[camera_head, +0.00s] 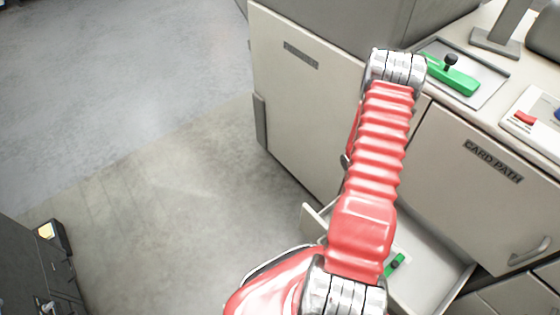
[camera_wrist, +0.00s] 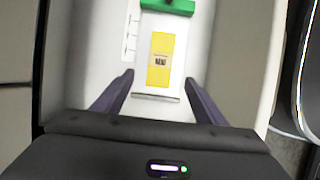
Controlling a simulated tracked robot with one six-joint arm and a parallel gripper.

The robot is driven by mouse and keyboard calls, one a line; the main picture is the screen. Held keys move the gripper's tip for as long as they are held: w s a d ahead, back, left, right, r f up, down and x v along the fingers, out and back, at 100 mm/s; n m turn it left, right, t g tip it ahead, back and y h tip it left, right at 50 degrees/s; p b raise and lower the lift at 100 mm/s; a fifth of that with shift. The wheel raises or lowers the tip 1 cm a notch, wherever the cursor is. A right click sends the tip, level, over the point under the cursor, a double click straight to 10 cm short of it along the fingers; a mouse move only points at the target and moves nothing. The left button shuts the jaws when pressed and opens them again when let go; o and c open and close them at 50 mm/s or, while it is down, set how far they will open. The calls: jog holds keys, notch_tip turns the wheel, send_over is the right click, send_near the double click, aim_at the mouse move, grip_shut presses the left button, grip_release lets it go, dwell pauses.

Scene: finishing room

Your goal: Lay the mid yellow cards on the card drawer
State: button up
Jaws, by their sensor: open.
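The yellow cards (camera_wrist: 160,60) show in the wrist view as one yellow rectangle with a small dark printed mark. They lie on a pale surface inside the open card drawer (camera_head: 433,245), just below a green bar (camera_wrist: 168,6). How many cards there are, I cannot tell. My gripper (camera_wrist: 160,78) is open over the drawer, with one dark finger to each side of the cards' lower part. The fingers look apart from the cards. In the head view my red arm hides the gripper and the cards; a bit of green (camera_head: 395,264) shows in the drawer.
The drawer walls stand close on both sides of my gripper. A cabinet door marked CARD PATH (camera_head: 490,165) is right of the drawer. A counter above holds a tray with a green piece (camera_head: 450,78) and a board with coloured pieces (camera_head: 535,120).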

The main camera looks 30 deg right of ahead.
jog(key=w+a+r+m+t+h, duration=0.1)
jog(key=w+r, duration=0.4)
jog(key=r, duration=0.4)
jog(key=w+a+r+t+h, duration=0.1)
jog(key=w+a+r, duration=0.1)
jog(key=w+r, duration=0.55)
jog(key=w+a+r+t, duration=0.15)
jog(key=a+r, duration=0.25)
jog(key=r, duration=0.4)
jog(key=w+a+r+t, duration=0.1)
jog(key=w+a+r, duration=0.1)
jog(key=a+r, duration=0.45)
jog(key=s+a+r+t+y, duration=0.1)
jog(key=s+a+r, duration=0.4)
jog(key=a+r, duration=0.5)
jog(key=s+a+r+t+y, duration=0.1)
jog(key=s+a+r+t, duration=0.3)
jog(key=a+r, duration=0.6)
jog(key=a, duration=0.3)
jog(key=shift+s+r+m+y, duration=0.35)
jog(key=shift+r+m+y, duration=0.05)
jog(key=shift+t, duration=0.25)
jog(key=shift+c, duration=0.4)
